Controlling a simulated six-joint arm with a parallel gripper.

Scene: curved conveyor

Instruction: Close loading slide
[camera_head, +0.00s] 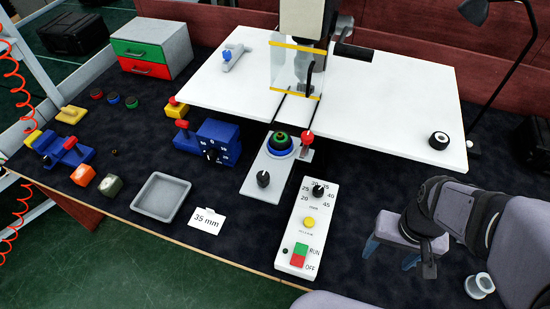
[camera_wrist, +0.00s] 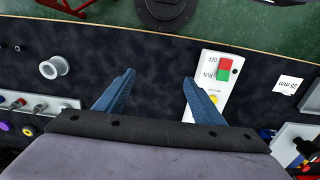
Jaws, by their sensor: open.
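Part of the slide shows at the lower right edge of the wrist view (camera_wrist: 287,136). My gripper (camera_head: 390,257) is open and empty, over the dark mat to the right of the control box, apart from the slide. Its blue fingers (camera_wrist: 158,87) are spread wide in the wrist view.
The white control box (camera_head: 306,229) with a dial and RUN/OFF switch stands between my gripper and the slide. A grey tray (camera_head: 161,196), a 35 mm card (camera_head: 207,220) and a blue block (camera_head: 208,142) lie left. A white spool (camera_head: 479,285) stands at right.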

